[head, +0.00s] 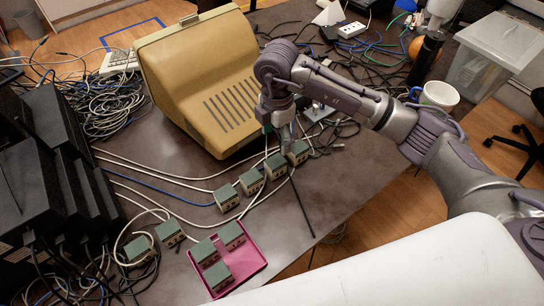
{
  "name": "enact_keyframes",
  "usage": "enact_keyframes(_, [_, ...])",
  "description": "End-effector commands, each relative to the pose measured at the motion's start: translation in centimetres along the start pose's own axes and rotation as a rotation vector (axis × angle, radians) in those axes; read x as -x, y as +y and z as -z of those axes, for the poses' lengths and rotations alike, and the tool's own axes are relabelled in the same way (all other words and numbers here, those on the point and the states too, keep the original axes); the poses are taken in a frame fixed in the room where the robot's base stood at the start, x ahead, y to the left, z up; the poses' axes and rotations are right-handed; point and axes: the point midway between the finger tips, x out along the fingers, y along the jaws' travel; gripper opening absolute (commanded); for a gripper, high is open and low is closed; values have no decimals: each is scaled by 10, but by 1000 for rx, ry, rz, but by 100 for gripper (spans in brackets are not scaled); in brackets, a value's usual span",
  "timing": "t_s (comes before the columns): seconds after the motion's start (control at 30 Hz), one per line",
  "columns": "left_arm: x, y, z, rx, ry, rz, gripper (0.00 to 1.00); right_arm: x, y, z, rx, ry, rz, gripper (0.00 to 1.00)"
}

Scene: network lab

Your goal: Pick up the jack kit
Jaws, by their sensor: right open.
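Several small grey-green jack boxes stand on the dark table; which of them the jack kit is, I cannot tell. A row of them runs up to the right, ending in a jack box (275,167) and the end jack box (298,153). A pink tray (252,260) near the front holds three similar boxes. My right gripper (285,138) points down just above and beside the upper end of the row. It is open, with nothing visibly held; its fingertips are small and partly hard to make out. My left gripper is out of view.
A large beige monitor (200,80) stands close behind the row. Black equipment (60,150) and tangled cables (110,105) fill the left. A white cup (438,95) and a clear bin (490,55) are at the right. Cables run among the boxes. The table right of the tray is mostly clear.

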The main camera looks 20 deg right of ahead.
Motion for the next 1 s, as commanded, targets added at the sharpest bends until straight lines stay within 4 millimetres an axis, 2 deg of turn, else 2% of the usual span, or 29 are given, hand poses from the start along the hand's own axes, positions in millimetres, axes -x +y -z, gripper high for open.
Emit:
enact_keyframes(0.1, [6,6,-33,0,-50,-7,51,-24,-1,1,2,4,5,71])
enact_keyframes(0.2, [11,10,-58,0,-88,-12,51,-44,-1,1,3,4,5,71])
enact_keyframes(0.3, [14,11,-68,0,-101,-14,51,-60,0,2,4,6,2,71])
enact_keyframes(0.37, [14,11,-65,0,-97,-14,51,-66,0,2,4,6,1,71])
enact_keyframes(0.63, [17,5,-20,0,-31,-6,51,-88,3,0,5,6,3,71])
enact_keyframes(0.8, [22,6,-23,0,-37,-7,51,-114,7,0,5,7,2,71])
enact_keyframes(1.0, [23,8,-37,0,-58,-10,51,-125,7,-1,6,7,-2,71])
